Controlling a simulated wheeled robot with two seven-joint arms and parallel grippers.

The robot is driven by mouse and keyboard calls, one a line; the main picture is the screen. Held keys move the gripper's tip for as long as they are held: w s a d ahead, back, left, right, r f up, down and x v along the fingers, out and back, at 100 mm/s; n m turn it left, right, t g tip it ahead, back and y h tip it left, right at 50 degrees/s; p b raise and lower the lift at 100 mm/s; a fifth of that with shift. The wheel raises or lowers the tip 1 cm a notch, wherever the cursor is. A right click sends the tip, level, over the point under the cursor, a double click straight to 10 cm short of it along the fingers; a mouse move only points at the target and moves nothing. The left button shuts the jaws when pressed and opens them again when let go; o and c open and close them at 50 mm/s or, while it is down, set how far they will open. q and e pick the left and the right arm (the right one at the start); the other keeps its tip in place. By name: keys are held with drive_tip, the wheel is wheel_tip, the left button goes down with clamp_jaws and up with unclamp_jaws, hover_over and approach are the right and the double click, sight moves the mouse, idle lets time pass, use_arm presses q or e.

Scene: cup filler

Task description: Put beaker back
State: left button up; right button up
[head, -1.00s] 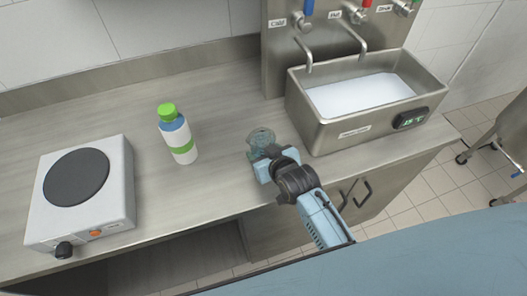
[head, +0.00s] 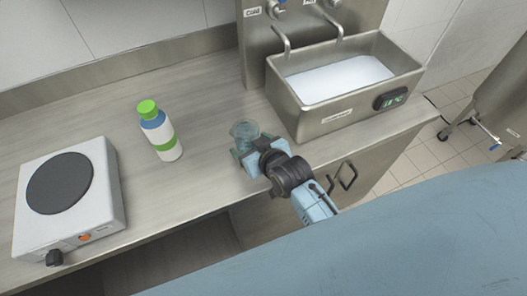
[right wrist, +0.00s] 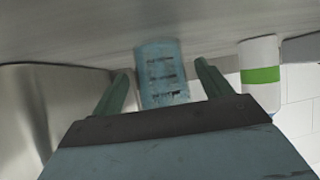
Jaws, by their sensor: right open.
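The beaker (head: 243,130) is clear, bluish and stands on the counter between the bottle and the sink. In the right wrist view the beaker (right wrist: 161,75) shows dark markings on its side and lies between the two fingers. My right gripper (head: 245,148) is at the beaker's near side, and its fingers are open. In the wrist view there are gaps between the gripper's fingers (right wrist: 164,88) and the beaker. My left gripper is not in view.
A white hot plate (head: 110,192) stands at the left of the steel counter (head: 195,190). A bottle with a green cap (head: 160,132) stands left of the beaker. A steel sink basin (head: 330,110) with taps is to the right. The counter between hot plate and bottle is clear.

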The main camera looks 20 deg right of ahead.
drive_tip(key=v, duration=0.9)
drive_tip(key=shift+s+r+p, duration=0.15)
drive_tip(key=shift+p, duration=0.25)
drive_tip(key=shift+s+d, duration=0.2)
drive_tip(key=s+d+f+g+h, duration=0.1)
drive_tip(key=s+d+g, duration=0.25)
drive_tip(key=s, duration=0.35)
drive_tip(key=s+d+f+g+h, duration=0.1)
drive_tip(key=s+d+g, duration=0.25)
drive_tip(key=s, duration=0.25)
wheel_tip(320, 180, down, 26)
drive_tip(key=s+g+b, duration=0.2)
drive_tip(key=b, duration=0.1)
drive_tip(key=s+d+f+g+b, duration=0.1)
drive_tip(key=s+d+f+b, duration=0.1)
drive_tip(key=s+f, duration=1.4)
wheel_tip(320, 180, down, 4)
drive_tip(key=shift+s+r+g+b, duration=0.1)
drive_tip(key=shift+s+g+b, duration=0.25)
drive_tip(key=shift+b, duration=0.55)
